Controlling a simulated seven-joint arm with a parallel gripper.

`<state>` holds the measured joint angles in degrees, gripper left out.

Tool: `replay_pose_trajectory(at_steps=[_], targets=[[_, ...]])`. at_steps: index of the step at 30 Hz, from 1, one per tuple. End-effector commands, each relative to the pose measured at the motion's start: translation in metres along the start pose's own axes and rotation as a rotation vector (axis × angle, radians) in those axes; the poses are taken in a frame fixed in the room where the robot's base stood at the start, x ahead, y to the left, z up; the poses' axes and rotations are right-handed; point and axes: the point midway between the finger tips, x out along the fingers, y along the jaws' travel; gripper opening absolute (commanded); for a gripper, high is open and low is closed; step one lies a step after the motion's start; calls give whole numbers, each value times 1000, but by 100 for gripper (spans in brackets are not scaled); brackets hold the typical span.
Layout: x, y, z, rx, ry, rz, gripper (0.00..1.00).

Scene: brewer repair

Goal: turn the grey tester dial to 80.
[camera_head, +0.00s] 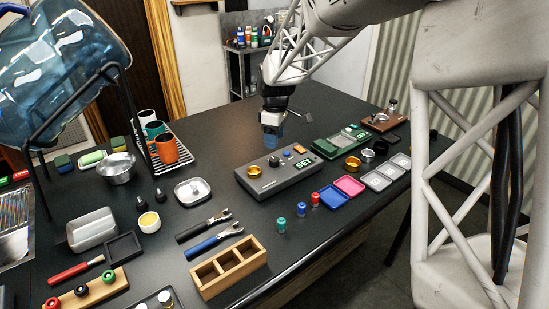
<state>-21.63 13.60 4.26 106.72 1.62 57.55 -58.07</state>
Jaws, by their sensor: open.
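The grey tester (285,184) sits on the dark table near the middle of the camera_head view. A brass-coloured round part (254,171) is on its left end, and it looks like the dial. A small dark blue knob (274,161), a blue button (287,153) and an orange button (298,149) are along its top. Its green display (303,163) appears to read SET; no number is readable. My gripper (269,149) points down just above or behind the tester's back edge, open, with nothing seen in it. Contact with the tester cannot be judged.
A green device (340,143) stands right of the tester. A metal dish (193,190) is left. The table behind is clear.

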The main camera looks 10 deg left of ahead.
Motion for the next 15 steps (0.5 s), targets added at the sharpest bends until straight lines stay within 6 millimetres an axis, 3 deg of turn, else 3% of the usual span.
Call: replay_pose_trajectory(at_steps=[8,15], targets=[[9,0,0,1,-1,-2,60],[33,0,0,1,-1,-2,60]])
